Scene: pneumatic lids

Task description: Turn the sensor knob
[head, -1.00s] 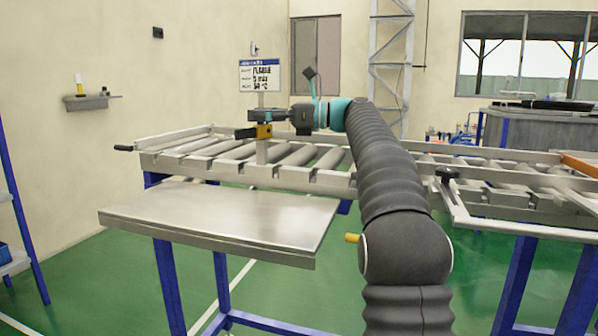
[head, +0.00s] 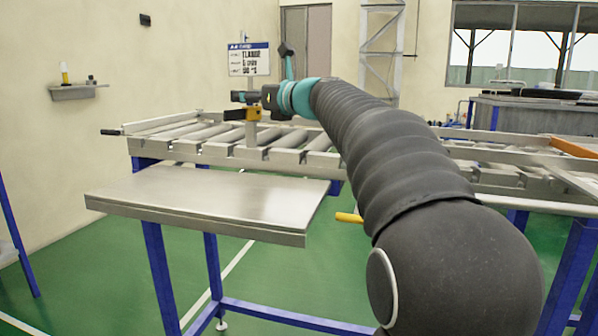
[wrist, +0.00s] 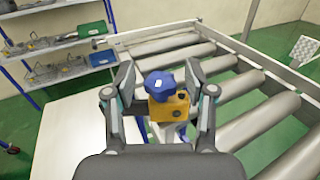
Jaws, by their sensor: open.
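The blue sensor knob (wrist: 160,83) sits on top of an orange-yellow sensor body (wrist: 168,106) in the wrist view. The body also shows in the head view (head: 235,114), at the post by the roller conveyor; the knob is not clear there. My gripper (wrist: 158,74) is open, with one dark finger on each side of the knob and visible room on both sides. I cannot tell how far above the knob the fingertips are.
The roller conveyor (head: 205,152) runs behind a bare steel table (head: 200,195). A white sign (head: 249,60) stands behind the sensor. Shelves with parts (wrist: 60,45) stand at the upper left of the wrist view. Green floor is open around the table legs.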

